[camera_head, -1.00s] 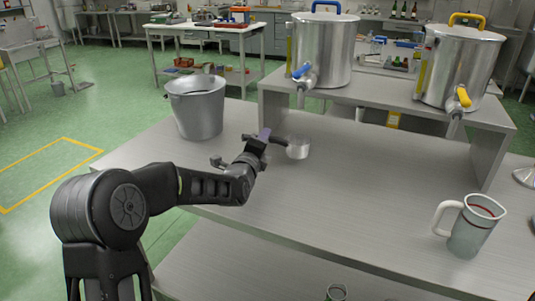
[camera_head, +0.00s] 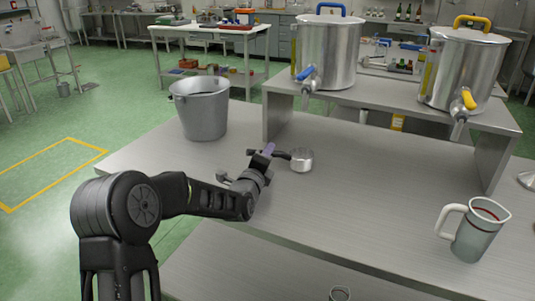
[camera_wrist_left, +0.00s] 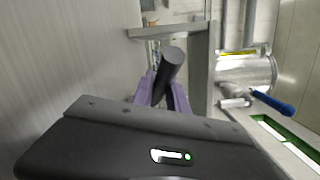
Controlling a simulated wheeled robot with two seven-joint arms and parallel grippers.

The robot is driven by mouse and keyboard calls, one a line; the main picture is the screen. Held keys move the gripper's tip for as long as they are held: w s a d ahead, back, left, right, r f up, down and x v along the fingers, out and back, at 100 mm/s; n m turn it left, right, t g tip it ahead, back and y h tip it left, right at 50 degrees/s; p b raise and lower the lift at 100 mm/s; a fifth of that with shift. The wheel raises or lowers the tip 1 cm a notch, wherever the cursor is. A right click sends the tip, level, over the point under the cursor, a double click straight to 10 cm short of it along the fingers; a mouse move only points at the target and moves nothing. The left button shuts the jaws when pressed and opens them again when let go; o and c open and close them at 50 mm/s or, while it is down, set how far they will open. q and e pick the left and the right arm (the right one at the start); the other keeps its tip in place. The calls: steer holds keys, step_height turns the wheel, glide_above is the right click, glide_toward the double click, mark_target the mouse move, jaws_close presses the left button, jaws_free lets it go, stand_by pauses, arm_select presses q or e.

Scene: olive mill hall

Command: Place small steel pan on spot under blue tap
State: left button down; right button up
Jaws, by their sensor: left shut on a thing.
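The small steel pan (camera_head: 301,161) is a short round cup with a dark handle pointing left. My left gripper (camera_head: 267,151) is shut on that handle; the pan looks upright, low over the table, and I cannot tell whether it touches. The blue tap (camera_head: 306,74) sits on the left steel tank (camera_head: 330,50), above and behind the pan in the head view. It also shows in the wrist view (camera_wrist_left: 272,101). My right gripper is out of view.
A raised shelf (camera_head: 375,100) carries both tanks; the right one has a yellow tap (camera_head: 466,102). A steel bucket (camera_head: 201,112) stands left of the shelf. A measuring jug (camera_head: 478,235) stands at the right front. The table (camera_head: 370,195) between pan and jug is bare.

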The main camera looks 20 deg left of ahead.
arm_select(q)
steer(key=shift+f, duration=0.15)
steer(key=c, duration=1.3)
jaws_free()
steer(key=shift+r, duration=0.2)
steer(key=s, duration=0.8)
steer(key=s+d+b, duration=0.1)
steer(key=s, duration=0.3)
